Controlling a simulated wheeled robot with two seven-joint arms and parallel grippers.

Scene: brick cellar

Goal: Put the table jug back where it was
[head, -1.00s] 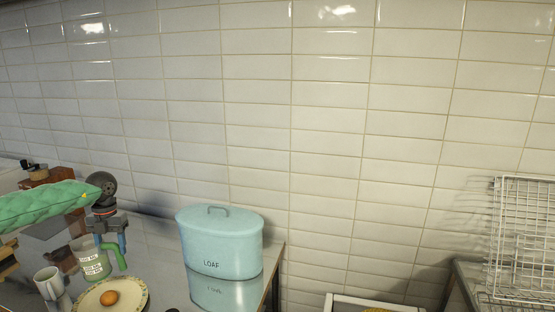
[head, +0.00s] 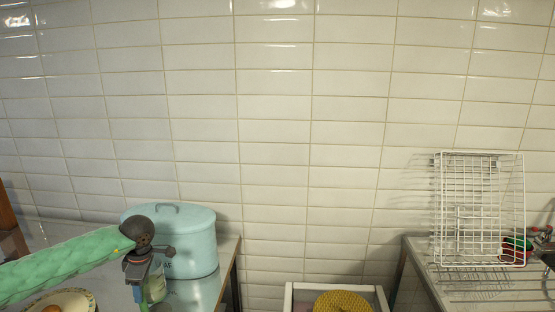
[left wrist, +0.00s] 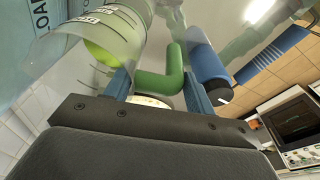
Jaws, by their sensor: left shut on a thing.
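The table jug is clear with dark print and a green handle. It shows in the head view (head: 156,285), partly behind my left gripper (head: 140,284), and large in the left wrist view (left wrist: 115,45). In the left wrist view the blue fingers of the left gripper (left wrist: 158,90) are shut on the green handle (left wrist: 172,78). In the head view the jug is in front of the pale blue LOAF bin (head: 195,245). I cannot tell whether its base touches the table. My right gripper is not in view.
The shiny table (head: 212,287) ends just right of the LOAF bin. A plate (head: 88,299) with an egg is at lower left. A white crate (head: 291,300) with a yellow thing (head: 342,302) stands low in the middle. A wire rack (head: 480,215) stands on a right-hand counter (head: 420,256).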

